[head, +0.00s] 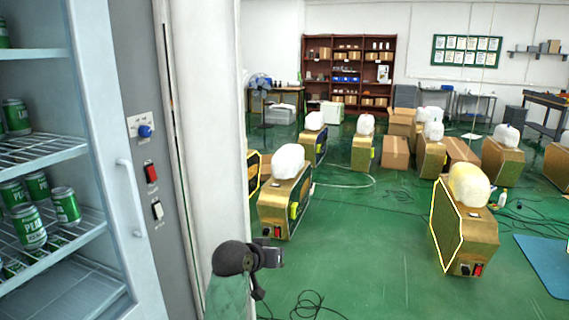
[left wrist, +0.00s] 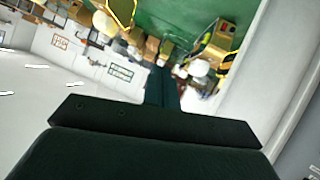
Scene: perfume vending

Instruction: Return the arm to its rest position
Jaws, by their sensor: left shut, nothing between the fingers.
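My left gripper (left wrist: 162,88) shows in the left wrist view as a dark body with its narrow fingers together, pointing up the picture. Nothing shows between the fingers. Open room lies beyond it, tilted in that view, with green floor at the top. My right gripper is not in view.
Gold machines (head: 284,205) with white tanks stand on the green floor (head: 375,260).

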